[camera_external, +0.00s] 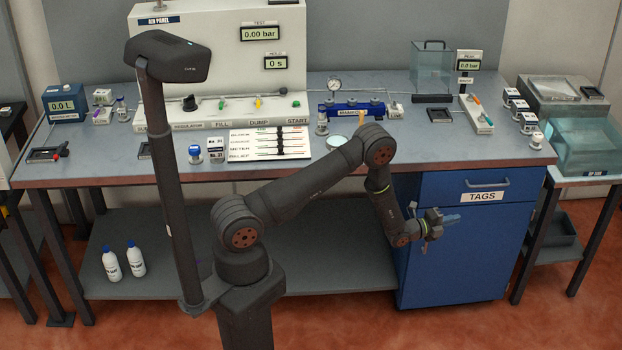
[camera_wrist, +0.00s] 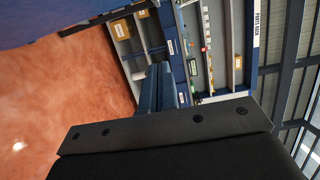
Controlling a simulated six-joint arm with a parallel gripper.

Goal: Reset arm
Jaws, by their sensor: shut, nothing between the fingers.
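My arm stands in front of the workbench (camera_external: 310,178) in the external view and bends down at its right. My gripper (camera_external: 456,219) is shut and empty. It hangs below the bench top, in front of the blue drawer cabinet (camera_external: 455,265) marked TAGS. A gap between it and the cabinet front cannot be judged. In the wrist view the shut blue fingers of my gripper (camera_wrist: 157,85) point toward a distant parts rack (camera_wrist: 240,50), with nothing between them.
The bench top holds an air panel (camera_external: 215,50), a blue manifold (camera_external: 351,109), a clear tank (camera_external: 431,68) and small fittings. Two white bottles (camera_external: 111,264) stand on the lower shelf. A water tank (camera_external: 588,145) sits at the right. Red floor (camera_wrist: 65,90) lies open.

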